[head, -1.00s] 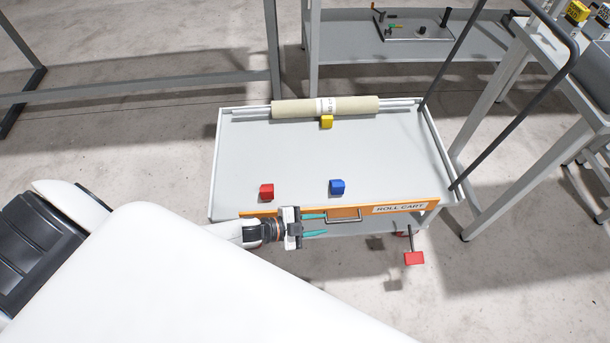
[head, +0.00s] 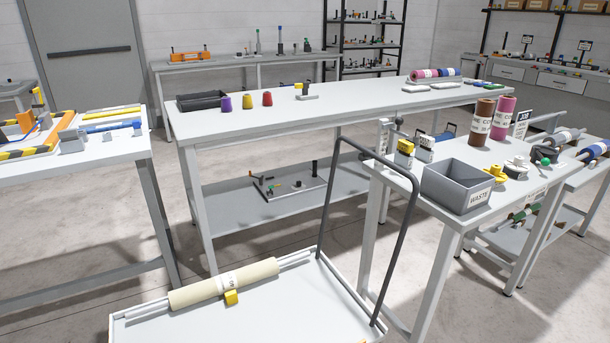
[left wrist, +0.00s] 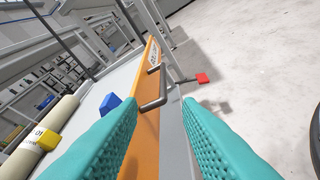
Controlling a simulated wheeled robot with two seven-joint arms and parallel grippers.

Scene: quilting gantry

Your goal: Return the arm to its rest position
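My left gripper (left wrist: 155,105) shows in the left wrist view with its two teal ribbed fingers apart and nothing held between them. A blue block (left wrist: 110,103) lies on the cart top left of the fingers. Neither gripper shows in the head view, and my right gripper is in no view. The cart top (head: 270,310) is partly visible at the bottom of the head view.

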